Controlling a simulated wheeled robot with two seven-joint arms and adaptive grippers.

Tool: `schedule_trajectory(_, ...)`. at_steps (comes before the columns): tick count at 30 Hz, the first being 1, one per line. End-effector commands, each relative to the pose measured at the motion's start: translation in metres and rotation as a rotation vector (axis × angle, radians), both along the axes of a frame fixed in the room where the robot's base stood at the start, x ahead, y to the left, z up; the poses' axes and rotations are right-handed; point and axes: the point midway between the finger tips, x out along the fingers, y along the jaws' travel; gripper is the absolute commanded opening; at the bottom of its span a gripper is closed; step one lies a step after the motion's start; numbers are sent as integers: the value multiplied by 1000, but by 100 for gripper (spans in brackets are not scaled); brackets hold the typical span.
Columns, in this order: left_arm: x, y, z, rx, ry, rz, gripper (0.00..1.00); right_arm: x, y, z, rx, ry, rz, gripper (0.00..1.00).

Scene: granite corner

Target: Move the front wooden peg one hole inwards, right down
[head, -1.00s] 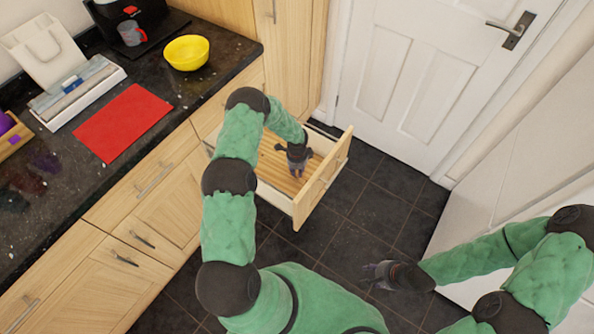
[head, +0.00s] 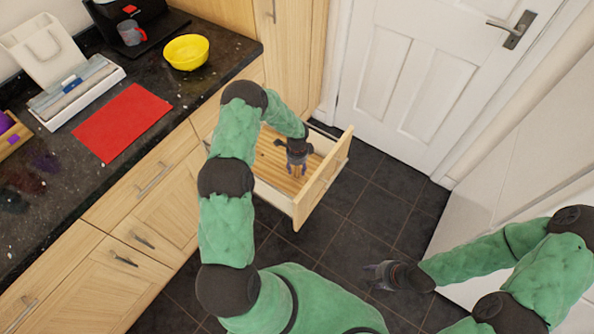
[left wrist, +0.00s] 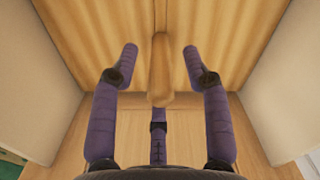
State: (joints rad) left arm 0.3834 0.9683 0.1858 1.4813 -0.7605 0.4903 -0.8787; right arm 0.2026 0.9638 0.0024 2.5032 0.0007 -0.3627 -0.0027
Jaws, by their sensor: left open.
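The pulled-out wooden drawer (head: 324,184) has a base of wooden boards (left wrist: 90,35). In the left wrist view, an upright-looking wooden peg (left wrist: 160,70) stands in the middle of the drawer. My left gripper (left wrist: 160,52) has its purple fingers open, with one fingertip on each side of the peg and gaps between; a third finger shows below it. In the head view my left gripper (head: 298,166) hangs down inside the drawer and hides the peg. The holes cannot be made out. My right gripper (head: 376,274) is away over the floor, too small to judge.
The drawer walls (left wrist: 265,95) stand close on both sides of my left gripper. The dark worktop (head: 55,190) holds a yellow bowl (head: 186,52), a red mat (head: 122,122) and a mug. The tiled floor (head: 345,240) beside the drawer is clear.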

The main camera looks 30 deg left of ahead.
Motion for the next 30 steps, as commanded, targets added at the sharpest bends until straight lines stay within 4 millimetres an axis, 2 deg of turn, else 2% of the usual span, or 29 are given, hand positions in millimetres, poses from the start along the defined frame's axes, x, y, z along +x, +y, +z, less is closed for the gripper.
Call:
schedule_trajectory(1, 2, 1, 12, 2, -5, -1, 48, 0, 0, 0, 0, 0, 0, 40)
schedule_trajectory(6, 2, 0, 45, 2, -4, -1, 48, 0, 0, 0, 0, 0, 0, 40)
schedule_trajectory(12, 1, -1, 74, 0, -3, 0, 48, 0, 0, 0, 0, 0, 0, 40)
schedule_trajectory(18, 1, -1, 85, 1, -2, -2, 48, 0, 0, 0, 0, 0, 0, 40)
schedule_trajectory(30, 1, -1, 85, 0, -1, -1, 48, 0, 0, 0, 0, 0, 0, 40)
